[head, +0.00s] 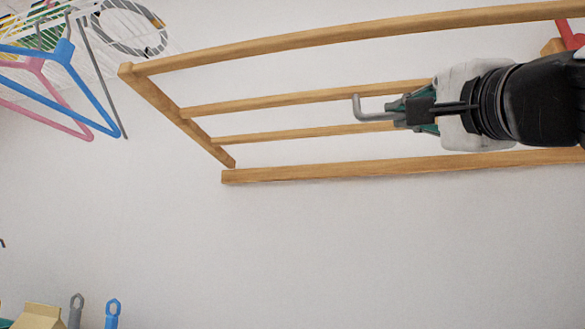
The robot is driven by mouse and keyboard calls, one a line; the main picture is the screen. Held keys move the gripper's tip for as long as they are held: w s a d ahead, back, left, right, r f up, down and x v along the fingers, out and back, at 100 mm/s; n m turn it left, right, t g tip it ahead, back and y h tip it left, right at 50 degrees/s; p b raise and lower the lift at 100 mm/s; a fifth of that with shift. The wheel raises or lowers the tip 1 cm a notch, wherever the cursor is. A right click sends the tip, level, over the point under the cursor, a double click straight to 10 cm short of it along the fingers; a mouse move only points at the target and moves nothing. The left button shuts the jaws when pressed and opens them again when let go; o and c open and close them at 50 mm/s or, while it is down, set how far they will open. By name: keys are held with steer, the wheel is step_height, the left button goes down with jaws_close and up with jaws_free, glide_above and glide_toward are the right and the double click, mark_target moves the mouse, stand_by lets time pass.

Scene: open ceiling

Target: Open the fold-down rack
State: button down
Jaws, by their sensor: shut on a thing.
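The fold-down rack (290,43) is a light wooden frame across the upper part of the head view. It has a long outer bar, two thinner inner rails and a lower bar along the white wall. Its left side bar slants from the outer bar down to the lower bar, so the frame appears to stand out from the wall. My gripper (398,109) comes in from the right, in front of the rack, shut on a grey hook (358,108). The bent end of the hook points left near the inner rails; I cannot tell if it touches them. The rack's right end is partly hidden.
A white wire rack (80,60) at upper left carries a blue hanger (85,75), a pink hanger (45,115) and a grey coil (130,45). Something red (572,33) shows at upper right. Tools and a carton (40,315) stand at lower left. The wall below is bare.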

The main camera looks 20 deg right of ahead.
steer(key=shift+f+t+b, duration=0.3)
steer(key=shift+f+b, duration=0.05)
steer(key=shift+f, duration=0.3)
steer(key=c, duration=1.7)
jaws_free()
steer(key=v, duration=1.2)
steer(key=shift+f, duration=0.1)
